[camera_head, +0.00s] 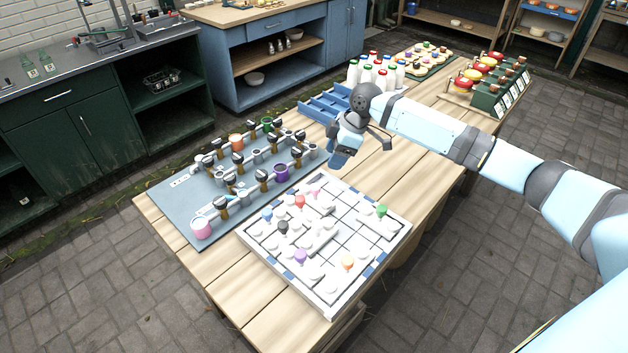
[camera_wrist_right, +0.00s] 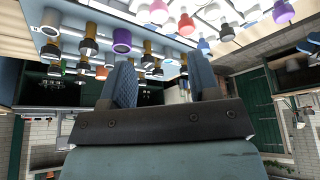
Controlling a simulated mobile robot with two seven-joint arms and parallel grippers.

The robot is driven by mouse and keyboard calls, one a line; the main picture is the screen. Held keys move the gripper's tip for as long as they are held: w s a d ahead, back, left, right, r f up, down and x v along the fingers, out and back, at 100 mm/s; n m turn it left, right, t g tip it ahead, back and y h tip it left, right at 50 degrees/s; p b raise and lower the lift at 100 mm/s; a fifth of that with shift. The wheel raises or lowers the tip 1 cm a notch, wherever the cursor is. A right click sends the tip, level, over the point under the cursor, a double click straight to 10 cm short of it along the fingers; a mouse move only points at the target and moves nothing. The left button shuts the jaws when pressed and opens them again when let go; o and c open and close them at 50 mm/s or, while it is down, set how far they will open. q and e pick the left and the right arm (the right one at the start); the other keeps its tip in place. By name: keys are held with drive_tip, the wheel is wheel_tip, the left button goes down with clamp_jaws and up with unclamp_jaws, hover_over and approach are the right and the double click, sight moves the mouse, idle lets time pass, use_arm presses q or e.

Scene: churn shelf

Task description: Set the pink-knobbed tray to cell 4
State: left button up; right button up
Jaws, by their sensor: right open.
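A white square board (camera_head: 330,310) lies on the wooden table, divided by dark lines into cells and holding white pieces with coloured knobs. The pink knob (camera_head: 315,190) stands near the board's far corner, beside a red knob (camera_head: 299,201). The white tray under the pink knob is hard to make out, and I cannot read any cell numbers. My right gripper (camera_head: 362,148) is open and empty, above the table just beyond the board, apart from the pink knob. Its two spread fingers (camera_wrist_right: 162,82) show in the right wrist view, with nothing between them. My left gripper is out of view.
Blue, black, purple, orange and green knobs (camera_head: 381,210) share the board. A grey rack panel (camera_head: 170,190) with several cups and dark-handled taps lies left of it. A blue tray (camera_head: 322,106) and white bottles stand behind. Bare planks (camera_head: 425,165) lie to the right.

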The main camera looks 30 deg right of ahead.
sight(316, 187)
drive_tip(key=p+x, duration=0.1)
drive_tip(key=x, duration=1.1)
drive_tip(key=shift+d+f, duration=0.1)
drive_tip(key=shift+d, duration=0.05)
clamp_jaws()
